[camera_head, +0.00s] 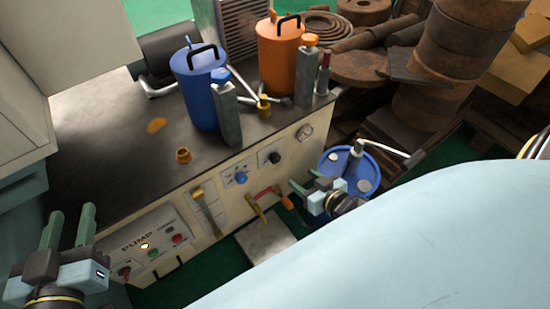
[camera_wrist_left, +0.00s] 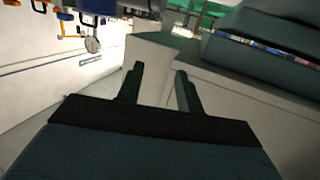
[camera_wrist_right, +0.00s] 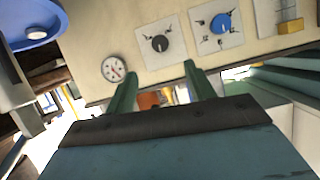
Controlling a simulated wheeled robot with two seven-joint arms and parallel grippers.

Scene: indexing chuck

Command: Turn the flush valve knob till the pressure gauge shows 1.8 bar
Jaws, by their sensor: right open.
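The round white pressure gauge (camera_head: 304,132) sits at the right end of the cream front panel; it also shows in the right wrist view (camera_wrist_right: 113,69), its reading too small to tell. A black knob (camera_head: 273,157) and a blue knob (camera_head: 240,177) sit left of it on pale plates. In the right wrist view the black knob (camera_wrist_right: 160,43) and blue knob (camera_wrist_right: 221,22) are clear, but their labels are unreadable. My right gripper (camera_head: 303,180) is open and empty, below and in front of the panel knobs. My left gripper (camera_head: 69,224) is open and empty at the far left.
A PUMP panel (camera_head: 150,242) with buttons is at the lower left of the front. An orange-ended lever (camera_head: 268,194) juts near my right gripper. A blue drum (camera_head: 352,172) stands right of the bench. Blue (camera_head: 196,88) and orange (camera_head: 280,55) canisters stand on top.

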